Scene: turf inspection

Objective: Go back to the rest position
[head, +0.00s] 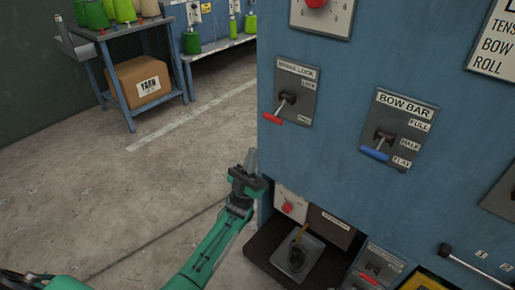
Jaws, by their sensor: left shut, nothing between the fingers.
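My left arm comes in from the lower left, and its green and black gripper (250,162) is at the left edge of the blue machine. It is shut and empty, pointing upward, just below and left of the brake lock plate. It appears apart from the levers. My right gripper is not in view.
The blue machine (345,70) fills the right side. It carries a red-handled brake lock lever (273,118) and a blue-handled bow bar lever (374,153). A cart (115,85) with a yarn box (143,82) stands at the back left. The floor (90,185) between is clear.

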